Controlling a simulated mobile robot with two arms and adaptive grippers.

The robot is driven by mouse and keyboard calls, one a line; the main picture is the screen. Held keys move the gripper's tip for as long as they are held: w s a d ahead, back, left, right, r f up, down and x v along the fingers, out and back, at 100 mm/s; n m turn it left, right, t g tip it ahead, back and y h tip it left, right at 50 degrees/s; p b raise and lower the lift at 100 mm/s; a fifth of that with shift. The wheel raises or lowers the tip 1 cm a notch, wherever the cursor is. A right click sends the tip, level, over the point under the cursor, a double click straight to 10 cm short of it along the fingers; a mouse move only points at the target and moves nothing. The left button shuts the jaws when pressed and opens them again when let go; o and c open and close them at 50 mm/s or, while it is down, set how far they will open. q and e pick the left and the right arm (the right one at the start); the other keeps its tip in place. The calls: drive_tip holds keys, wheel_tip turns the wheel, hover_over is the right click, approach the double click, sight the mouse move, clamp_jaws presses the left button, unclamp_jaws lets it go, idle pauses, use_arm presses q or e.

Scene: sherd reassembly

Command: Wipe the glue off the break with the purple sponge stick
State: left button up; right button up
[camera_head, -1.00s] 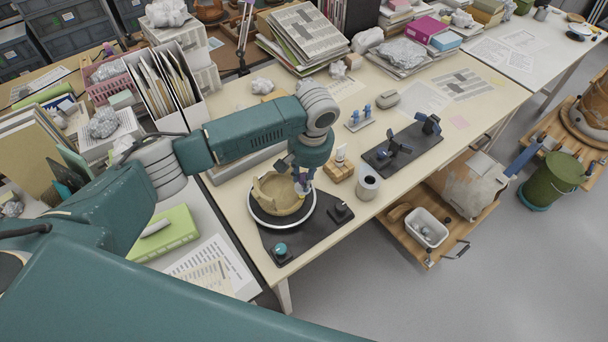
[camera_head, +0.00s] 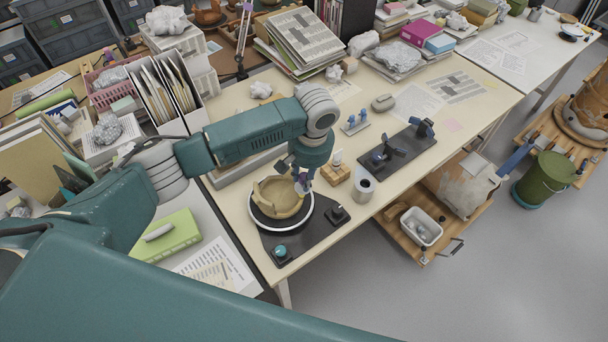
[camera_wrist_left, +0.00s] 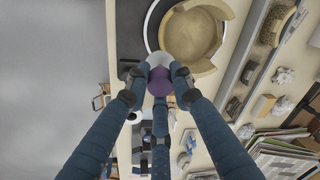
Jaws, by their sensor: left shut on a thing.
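The tan broken bowl (camera_head: 277,198) sits on the round, white-rimmed turntable (camera_head: 255,215) and has an uneven rim. My left gripper (camera_head: 303,178) points down at the bowl's right rim. In the left wrist view the gripper (camera_wrist_left: 160,92) is shut on the purple sponge stick (camera_wrist_left: 160,82). A pale round end shows just beyond the purple part, close beside the bowl (camera_wrist_left: 192,36) wall. I cannot tell whether it touches the break. Glue on the break is too small to make out. My right gripper is not in view.
A wooden block (camera_head: 335,173) and a white roll-like cylinder (camera_head: 363,188) stand right of the bowl. A black board with dark holders (camera_head: 398,150) lies further right. Papers, folders and a pink basket (camera_head: 110,80) crowd the left and back. The front right table edge is close.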

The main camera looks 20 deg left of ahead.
use_arm(q)
drive_tip(key=shift+s+d+r, duration=0.1)
drive_tip(key=shift+d+r, duration=0.1)
drive_tip(key=shift+r, duration=0.8)
idle(0.4)
